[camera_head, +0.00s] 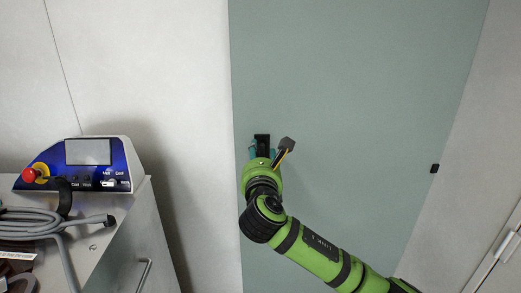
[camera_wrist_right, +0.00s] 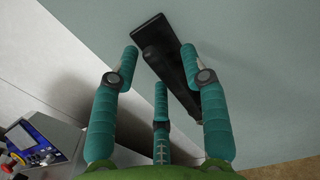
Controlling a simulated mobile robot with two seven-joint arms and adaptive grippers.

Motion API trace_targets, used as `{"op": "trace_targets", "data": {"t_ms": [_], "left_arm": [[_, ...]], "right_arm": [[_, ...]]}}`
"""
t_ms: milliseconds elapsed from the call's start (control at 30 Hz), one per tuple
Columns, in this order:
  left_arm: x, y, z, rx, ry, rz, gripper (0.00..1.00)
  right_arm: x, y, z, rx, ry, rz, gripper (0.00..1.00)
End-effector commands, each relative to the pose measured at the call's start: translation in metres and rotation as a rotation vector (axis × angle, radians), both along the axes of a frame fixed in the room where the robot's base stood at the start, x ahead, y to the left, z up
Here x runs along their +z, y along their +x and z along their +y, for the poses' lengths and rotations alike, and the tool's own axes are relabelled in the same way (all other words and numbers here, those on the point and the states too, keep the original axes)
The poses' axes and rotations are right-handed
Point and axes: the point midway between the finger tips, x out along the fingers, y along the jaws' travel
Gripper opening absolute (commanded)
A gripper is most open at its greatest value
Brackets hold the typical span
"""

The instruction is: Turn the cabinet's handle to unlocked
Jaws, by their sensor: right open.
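The cabinet's handle (camera_head: 262,140) is black and sits near the left edge of the grey-green door (camera_head: 350,80). In the right wrist view, the handle (camera_wrist_right: 176,75) has a dark mounting plate at the top and a lever slanting down to the right. My right gripper (camera_head: 263,152) is open in front of the handle. In the wrist view its teal fingers (camera_wrist_right: 160,62) lie on both sides of the handle, with a third finger below. Whether any finger touches the lever cannot be told. My left gripper is not in view.
A blue and white control box (camera_head: 88,165) with a red knob stands on a grey cabinet at the left, beside coiled grey cables (camera_head: 45,222). A small black fitting (camera_head: 434,168) is on the door's right side. The door's face above the gripper is clear.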

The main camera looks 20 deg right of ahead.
Motion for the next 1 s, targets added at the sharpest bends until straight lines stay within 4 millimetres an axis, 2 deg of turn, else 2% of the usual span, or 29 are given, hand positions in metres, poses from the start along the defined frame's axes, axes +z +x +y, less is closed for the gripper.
{"op": "trace_targets", "data": {"t_ms": [133,400,433,533,1000], "left_arm": [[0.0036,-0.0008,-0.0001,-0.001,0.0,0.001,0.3],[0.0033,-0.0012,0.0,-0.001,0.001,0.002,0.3],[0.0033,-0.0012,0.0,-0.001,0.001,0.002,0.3],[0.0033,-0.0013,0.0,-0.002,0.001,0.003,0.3],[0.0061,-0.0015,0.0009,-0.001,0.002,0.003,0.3]], "right_arm": [[0.0008,0.0103,-0.0031,-0.001,0.001,0.0,0.45],[0.0001,0.0121,-0.0033,0.001,0.003,-0.001,0.45],[0.0,0.0121,-0.0033,0.001,0.003,-0.001,0.41],[0.0,0.0119,-0.0033,0.001,0.003,-0.001,0.01],[0.0,0.0105,-0.0086,-0.001,0.048,-0.012,0.0]]}}
